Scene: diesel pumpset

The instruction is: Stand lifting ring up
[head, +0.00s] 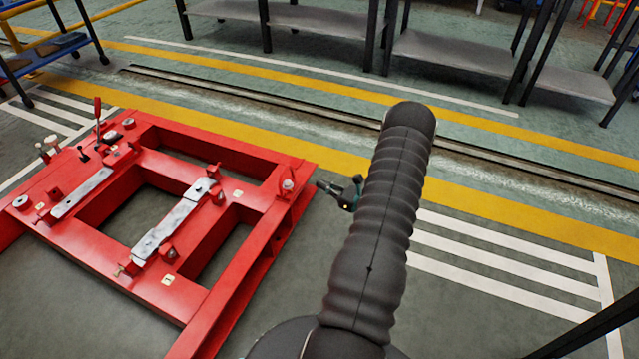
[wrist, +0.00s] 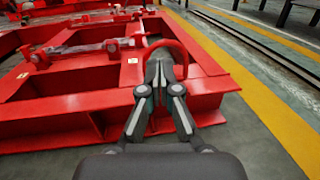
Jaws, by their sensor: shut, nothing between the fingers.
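The lifting ring (wrist: 180,48) is a red loop at the near corner of the red pumpset base frame (wrist: 80,78). In the wrist view it arches behind and around my gripper's fingertips (wrist: 160,72). Its lower part is hidden by the fingers, and I cannot tell how far it leans or whether the fingers touch it. My gripper is shut with nothing between its fingers. In the head view the gripper (head: 324,186) is small, just right of the base frame's corner, partly hidden by my dark arm.
The base frame carries grey metal plates (head: 172,219) and a red-handled lever (head: 97,108). Open floor with yellow and white lines lies to the right. Grey shelving tables (head: 455,53) stand at the back. A blue-railed cart (head: 60,45) is at the upper left.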

